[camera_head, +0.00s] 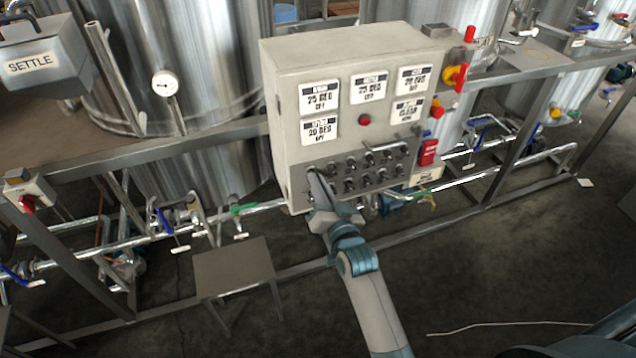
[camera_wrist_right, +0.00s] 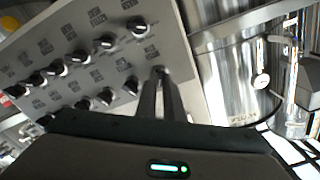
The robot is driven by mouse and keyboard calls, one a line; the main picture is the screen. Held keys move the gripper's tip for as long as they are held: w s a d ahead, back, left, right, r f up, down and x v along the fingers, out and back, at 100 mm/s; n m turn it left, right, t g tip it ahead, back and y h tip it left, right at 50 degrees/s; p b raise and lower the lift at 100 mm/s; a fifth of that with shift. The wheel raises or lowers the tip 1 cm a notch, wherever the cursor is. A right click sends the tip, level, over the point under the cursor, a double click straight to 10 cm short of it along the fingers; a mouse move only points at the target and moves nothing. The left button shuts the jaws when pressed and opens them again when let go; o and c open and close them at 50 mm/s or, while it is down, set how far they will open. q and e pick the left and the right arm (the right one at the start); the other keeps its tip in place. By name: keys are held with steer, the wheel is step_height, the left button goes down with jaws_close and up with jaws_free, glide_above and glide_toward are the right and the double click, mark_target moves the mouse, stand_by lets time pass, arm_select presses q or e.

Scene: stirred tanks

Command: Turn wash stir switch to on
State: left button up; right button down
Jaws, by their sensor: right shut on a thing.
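The grey control box (camera_head: 286,150) stands in the middle of the head view, with rows of small black knob switches (camera_head: 370,160) on its lower front. My right gripper (camera_head: 316,180) is at the lower left of these switches. Its narrow fingers (camera_wrist_right: 160,95) are shut on a switch knob (camera_wrist_right: 160,71) at the end of a row, seen in the right wrist view. The fingers hide much of that knob, so its angle is not clear. The small labels are too blurred to tell which switch is wash stir. My left gripper is not in view.
Label screens (camera_head: 319,97) sit above the switches, with a red lamp (camera_head: 365,119). A red-and-yellow switch (camera_head: 455,75) is on the box's right side. Steel tanks (camera_head: 200,60) stand behind. A small grey table (camera_head: 235,268) and a pipe rail are at lower left.

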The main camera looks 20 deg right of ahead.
steer(key=c, duration=1.9)
jaws_free()
steer(key=shift+o, duration=0.2)
steer(key=s+b, duration=0.4)
steer(key=s, duration=1.3)
steer(key=shift+s+d+b, duration=0.2)
steer(key=shift+d+b, duration=0.1)
steer(key=shift+b, duration=0.1)
